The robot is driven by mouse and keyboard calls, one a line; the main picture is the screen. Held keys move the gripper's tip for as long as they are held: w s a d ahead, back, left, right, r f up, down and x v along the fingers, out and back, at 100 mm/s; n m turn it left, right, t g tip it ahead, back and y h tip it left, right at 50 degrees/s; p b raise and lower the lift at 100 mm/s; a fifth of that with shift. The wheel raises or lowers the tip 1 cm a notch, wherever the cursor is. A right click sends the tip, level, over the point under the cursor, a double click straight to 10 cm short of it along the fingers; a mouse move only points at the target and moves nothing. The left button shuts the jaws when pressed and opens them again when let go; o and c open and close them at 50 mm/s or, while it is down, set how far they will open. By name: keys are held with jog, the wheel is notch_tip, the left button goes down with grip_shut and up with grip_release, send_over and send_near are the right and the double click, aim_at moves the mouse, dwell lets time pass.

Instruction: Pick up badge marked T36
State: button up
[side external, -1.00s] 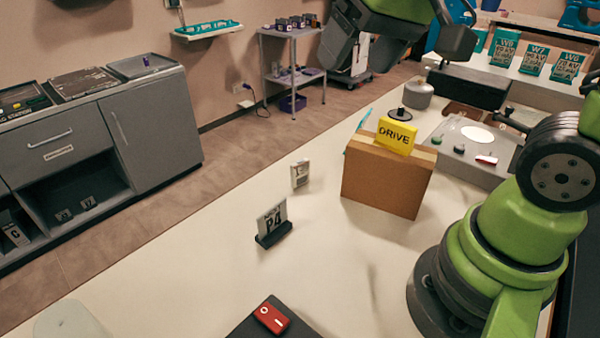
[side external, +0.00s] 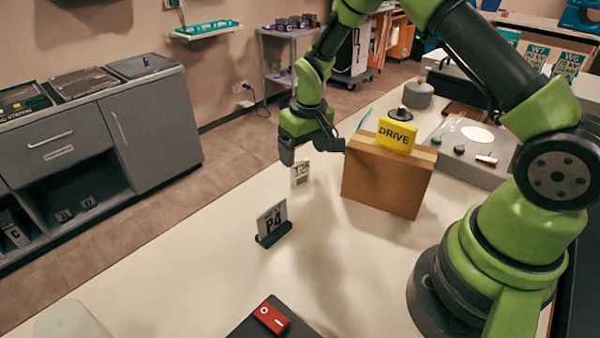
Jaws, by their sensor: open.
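A small white badge (side external: 300,175) stands upright on the pale table, left of the cardboard box. Its upper part is close to my gripper, and its dark marking is too small to read surely; a T seems to show. My gripper (side external: 313,155) is open and points down just above and around the badge's top, as seen from this side. I cannot tell whether the fingers touch it or are in front of or behind it. Nothing is visibly held.
A cardboard box (side external: 386,182) with a yellow DRIVE block (side external: 396,135) on top stands close to the right of my gripper. A P4 card (side external: 272,222) in a dark stand is nearer the camera.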

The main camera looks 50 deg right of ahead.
aim_at(300, 162)
jog(key=shift+w+a+f, duration=0.1)
jog(key=shift+w+f, duration=0.1)
jog(key=shift+f, duration=0.85)
jog(key=shift+w+d+f, duration=0.1)
jog(key=shift+w+f, duration=0.05)
jog(key=shift+f, duration=0.85)
jog(key=shift+w+a+f, duration=0.1)
jog(key=shift+w+f, duration=0.1)
jog(key=shift+f, duration=0.85)
jog(key=c, duration=1)
